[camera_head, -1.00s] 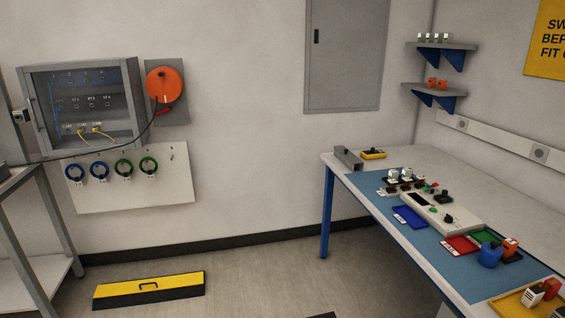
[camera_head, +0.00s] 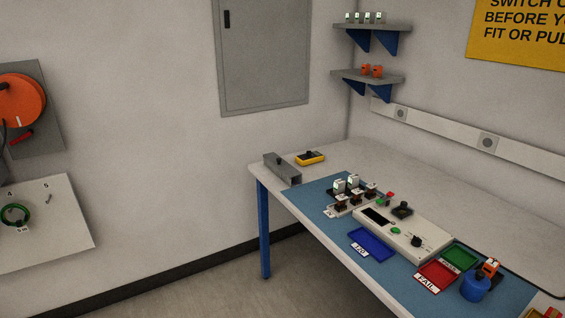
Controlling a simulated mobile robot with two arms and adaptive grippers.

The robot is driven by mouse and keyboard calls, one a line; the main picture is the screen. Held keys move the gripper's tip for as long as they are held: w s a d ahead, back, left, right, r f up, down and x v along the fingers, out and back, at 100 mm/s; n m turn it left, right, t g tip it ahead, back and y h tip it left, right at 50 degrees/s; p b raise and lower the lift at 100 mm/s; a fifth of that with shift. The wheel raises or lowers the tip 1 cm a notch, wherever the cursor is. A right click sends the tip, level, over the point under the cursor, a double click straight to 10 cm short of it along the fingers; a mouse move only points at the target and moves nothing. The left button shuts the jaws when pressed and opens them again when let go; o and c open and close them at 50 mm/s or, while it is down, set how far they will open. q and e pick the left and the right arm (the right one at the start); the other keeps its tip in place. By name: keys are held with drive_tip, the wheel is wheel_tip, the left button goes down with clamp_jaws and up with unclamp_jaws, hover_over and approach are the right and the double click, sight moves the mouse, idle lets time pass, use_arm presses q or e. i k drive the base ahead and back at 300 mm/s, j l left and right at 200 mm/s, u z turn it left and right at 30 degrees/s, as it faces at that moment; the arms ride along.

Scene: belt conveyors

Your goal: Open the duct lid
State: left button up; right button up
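No part is plainly marked as the duct lid in the current view. The flat yellow-and-black piece with a handle, on the floor in the earlier frame, is out of view now. A long grey box (camera_head: 283,170) with a small dark knob lies at the far left corner of the workbench; I cannot tell whether it is a duct. Neither of my grippers is in view.
The workbench (camera_head: 262,172) with a blue mat holds a grey test unit (camera_head: 432,238), a blue tray (camera_head: 371,244), a red tray (camera_head: 437,276) and a yellow meter (camera_head: 311,158). A grey cabinet (camera_head: 265,60) is shut on the wall. Some floor shows left of the bench.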

sight(285, 168)
drive_tip(key=i+j+z, duration=0.15)
drive_tip(key=z, duration=0.25)
drive_tip(key=i+j+z, duration=0.15)
drive_tip(key=z, duration=0.25)
drive_tip(key=i+j+z, duration=0.1)
drive_tip(key=j, duration=0.2)
drive_tip(key=i+j+z, duration=0.1)
drive_tip(key=j, duration=0.25)
drive_tip(key=i+j+z, duration=0.1)
drive_tip(key=i+j, duration=0.3)
drive_tip(key=j, duration=0.25)
drive_tip(key=i+j+z, duration=0.15)
drive_tip(key=j, duration=0.2)
drive_tip(key=i+j+z, duration=0.1)
drive_tip(key=j, duration=0.25)
